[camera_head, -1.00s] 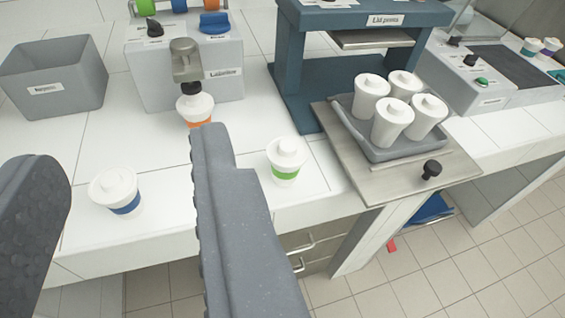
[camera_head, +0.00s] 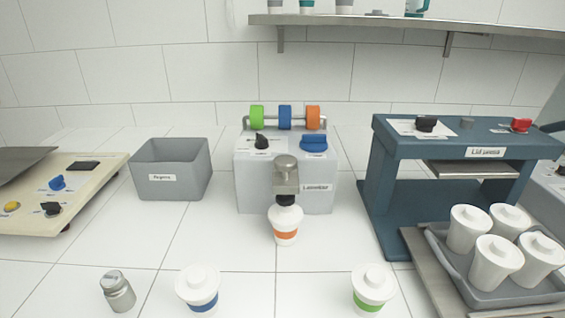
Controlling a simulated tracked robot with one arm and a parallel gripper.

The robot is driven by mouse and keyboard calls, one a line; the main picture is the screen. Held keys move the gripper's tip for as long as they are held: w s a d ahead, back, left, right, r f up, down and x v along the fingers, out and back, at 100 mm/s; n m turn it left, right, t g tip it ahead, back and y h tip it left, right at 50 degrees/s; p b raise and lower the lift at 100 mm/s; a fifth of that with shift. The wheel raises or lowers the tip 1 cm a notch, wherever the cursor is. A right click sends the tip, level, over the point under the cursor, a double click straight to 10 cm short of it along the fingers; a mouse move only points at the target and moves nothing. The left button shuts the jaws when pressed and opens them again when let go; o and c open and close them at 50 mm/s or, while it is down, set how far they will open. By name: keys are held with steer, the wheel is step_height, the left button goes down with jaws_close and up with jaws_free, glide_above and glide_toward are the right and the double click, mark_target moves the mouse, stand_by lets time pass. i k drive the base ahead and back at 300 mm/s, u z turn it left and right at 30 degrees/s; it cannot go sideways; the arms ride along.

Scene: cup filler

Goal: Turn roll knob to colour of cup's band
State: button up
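The grey labeller box (camera_head: 250,190) stands at the middle back of the counter. Its top carries a black pointer knob (camera_head: 262,142) on a small white label and a blue knob (camera_head: 314,144) on the right. The black knob's narrow end seems to lean up and left; the label is too small to read. Behind the knobs, a rod holds a green roll (camera_head: 257,117), a blue roll (camera_head: 285,117) and an orange roll (camera_head: 313,117). A white lidded cup with an orange band (camera_head: 286,236) stands under the box's spout (camera_head: 286,175). My gripper is outside the view.
A blue-banded cup (camera_head: 199,290), a green-banded cup (camera_head: 372,289) and a metal shaker (camera_head: 117,291) stand in front. The grey bin (camera_head: 170,178) is left. The lid press (camera_head: 382,200) and a tray (camera_head: 480,288) of white cups are right. A shelf (camera_head: 370,20) hangs above.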

mark_target(262, 143)
steer(key=u, duration=0.35)
steer(key=i, duration=1.25)
steer(key=z, duration=0.35)
